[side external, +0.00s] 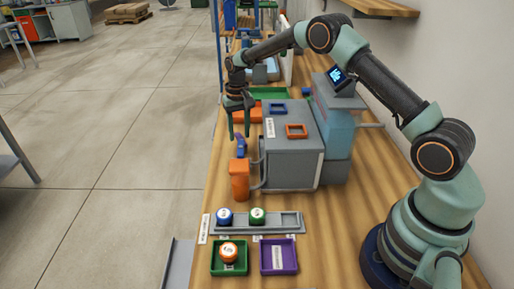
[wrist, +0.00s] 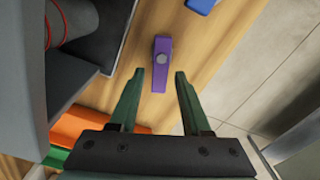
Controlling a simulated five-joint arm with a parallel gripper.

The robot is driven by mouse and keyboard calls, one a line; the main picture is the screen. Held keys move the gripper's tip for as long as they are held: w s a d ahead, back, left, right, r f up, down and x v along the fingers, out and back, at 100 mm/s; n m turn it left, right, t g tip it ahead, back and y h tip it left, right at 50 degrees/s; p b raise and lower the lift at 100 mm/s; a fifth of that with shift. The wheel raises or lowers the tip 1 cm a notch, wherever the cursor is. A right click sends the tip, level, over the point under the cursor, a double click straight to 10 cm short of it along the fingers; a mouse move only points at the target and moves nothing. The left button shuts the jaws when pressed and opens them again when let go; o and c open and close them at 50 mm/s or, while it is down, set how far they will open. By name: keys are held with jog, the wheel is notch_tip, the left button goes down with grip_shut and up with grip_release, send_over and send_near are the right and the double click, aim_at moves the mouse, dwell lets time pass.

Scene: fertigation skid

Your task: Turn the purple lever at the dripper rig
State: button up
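The purple lever (wrist: 161,68) lies on the wooden bench top in the wrist view, with a round grey knob or pivot on it. The fingers point down at the lever. I cannot tell whether they touch it or how high they are.
A grey box (side external: 283,165) stands right of the lever, with an orange frame (side external: 297,131) on top. An orange container (side external: 239,182) stands in front. A grey rack (side external: 275,228) with balls, a green tray (side external: 215,262) and a purple tray (side external: 278,270) lie nearer. Open floor lies left.

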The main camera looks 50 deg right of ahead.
grip_shut()
jog(key=shift+s+d+m, duration=0.15)
jog(key=shift+d+m, duration=0.05)
jog(key=shift+m, duration=0.85)
jog(key=shift+s+d+m, duration=0.1)
jog(key=shift+d+m, duration=0.05)
jog(key=shift+m, duration=0.9)
jog(key=shift+o, duration=1.5)
grip_release()
jog(key=shift+r, duration=0.1)
notch_tip(320, 180, up, 12)
